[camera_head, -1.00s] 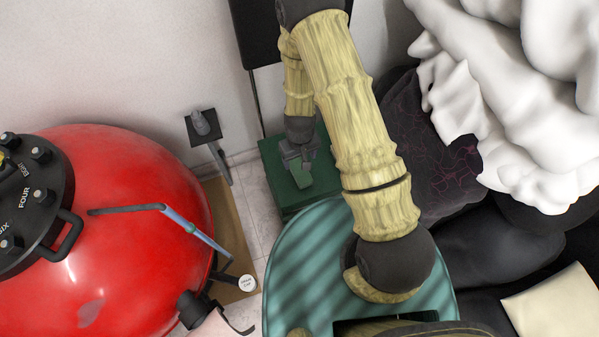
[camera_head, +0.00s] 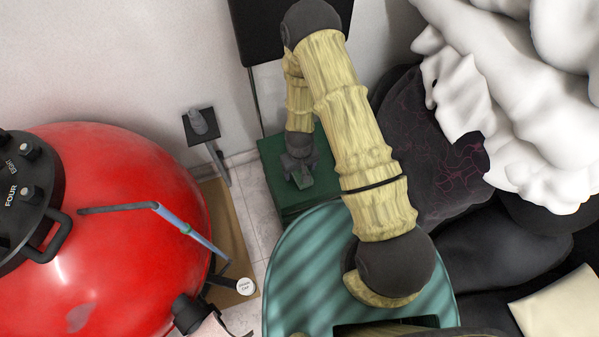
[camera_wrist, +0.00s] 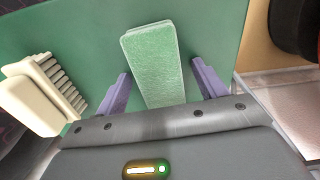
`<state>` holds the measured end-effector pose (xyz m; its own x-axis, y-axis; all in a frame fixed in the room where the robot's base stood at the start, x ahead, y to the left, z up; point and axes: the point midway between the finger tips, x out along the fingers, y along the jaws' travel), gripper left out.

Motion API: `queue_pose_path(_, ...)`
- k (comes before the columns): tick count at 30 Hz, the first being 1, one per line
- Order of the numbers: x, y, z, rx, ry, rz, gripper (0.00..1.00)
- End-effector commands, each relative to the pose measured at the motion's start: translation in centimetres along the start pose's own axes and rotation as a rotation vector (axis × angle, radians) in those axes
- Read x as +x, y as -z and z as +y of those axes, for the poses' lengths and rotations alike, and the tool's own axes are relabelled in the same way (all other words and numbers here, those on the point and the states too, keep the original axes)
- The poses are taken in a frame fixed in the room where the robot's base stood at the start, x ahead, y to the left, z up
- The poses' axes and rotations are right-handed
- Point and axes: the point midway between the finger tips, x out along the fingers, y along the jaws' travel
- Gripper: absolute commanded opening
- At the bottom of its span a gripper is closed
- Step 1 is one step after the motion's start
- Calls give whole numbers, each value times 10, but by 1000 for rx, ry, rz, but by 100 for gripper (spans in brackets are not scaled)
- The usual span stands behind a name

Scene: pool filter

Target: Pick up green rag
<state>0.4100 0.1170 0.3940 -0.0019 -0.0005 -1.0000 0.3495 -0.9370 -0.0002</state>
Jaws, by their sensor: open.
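The green rag (camera_wrist: 155,62) is a pale green, flat, oblong piece on a darker green surface in the wrist view. It lies between the two purple fingers of my gripper (camera_wrist: 160,88), with a gap on each side. The gripper is open, and the rag's near end is hidden behind the gripper body. In the head view my gripper (camera_head: 299,178) is over the dark green box (camera_head: 290,205). The rag cannot be told apart clearly there.
A cream brush (camera_wrist: 45,92) lies left of the rag. A red tank (camera_head: 130,190) with a blue-handled tool (camera_head: 185,228) stands at left. A dark patterned bag (camera_head: 440,170) and white cloth (camera_head: 500,90) are at right. A black panel (camera_head: 262,30) is behind.

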Motion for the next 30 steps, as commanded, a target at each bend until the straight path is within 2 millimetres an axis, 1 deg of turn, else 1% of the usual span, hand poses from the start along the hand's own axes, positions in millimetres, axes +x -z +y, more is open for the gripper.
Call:
queue_pose_path(1,2,0,0,0,0,1,71)
queue_pose_path(16,1,0,0,0,0,1,71)
queue_pose_path(17,1,0,0,0,0,1,67)
queue_pose_path(21,1,0,0,0,0,1,40)
queue_pose_path(23,1,0,0,0,0,1,28)
queue_pose_path(24,1,0,0,0,0,1,23)
queue_pose_path(30,1,0,0,0,0,1,23)
